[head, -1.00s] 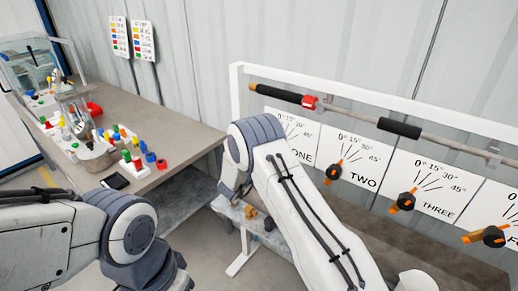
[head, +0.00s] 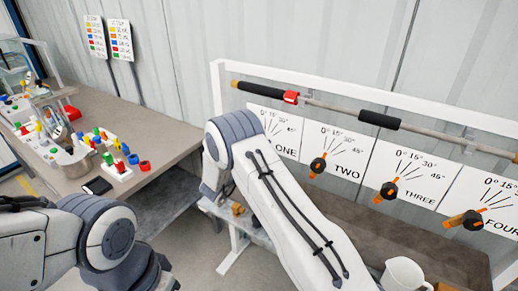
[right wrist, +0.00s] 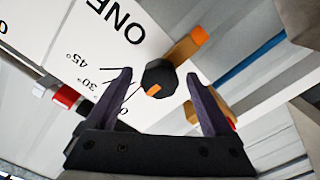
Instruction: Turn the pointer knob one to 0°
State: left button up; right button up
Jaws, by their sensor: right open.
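Pointer knob one (right wrist: 160,77) shows in the right wrist view as a black round hub with an orange mark and an orange-brown pointer bar (right wrist: 186,45). It is on the white scale card marked ONE (right wrist: 105,50), which has 30° and 45° lines. My right gripper (right wrist: 159,74) is open, its two purple fingers on either side of the hub; I cannot tell whether they touch it. In the head view, card ONE (head: 285,125) is partly visible, and my right arm hides the knob and gripper. My left gripper is out of view.
Similar knobs TWO (head: 318,165), THREE (head: 388,190) and FOUR (head: 472,220) are to the right. A rail with black grips (head: 379,120) runs above the cards. A white jug (head: 404,273) stands below. A bench (head: 165,135) with coloured parts is at left.

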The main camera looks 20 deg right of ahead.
jog(key=b+v, duration=0.2)
jog(key=v, duration=0.7)
jog(key=shift+s, duration=0.15)
jog(key=shift+a, duration=0.1)
jog(key=s+a+n+y, duration=0.3)
jog(key=a+y, duration=0.2)
jog(key=y, duration=0.8)
jog(key=s+d+f+g+y, duration=0.2)
jog(key=s+g, duration=0.6)
jog(key=s, duration=1.4)
jog(key=s+a+r+n+g, duration=0.1)
jog(key=s+a+r+n, duration=0.2)
jog(key=s+a, duration=0.3)
jog(key=s+a+r+n+g, duration=0.1)
jog(key=s+a+r+n, duration=0.2)
jog(key=s+a, duration=0.3)
jog(key=shift+s+a+n+g+y, duration=0.25)
jog(key=shift+s+n+g+y, duration=0.05)
jog(key=shift+s+n, duration=0.45)
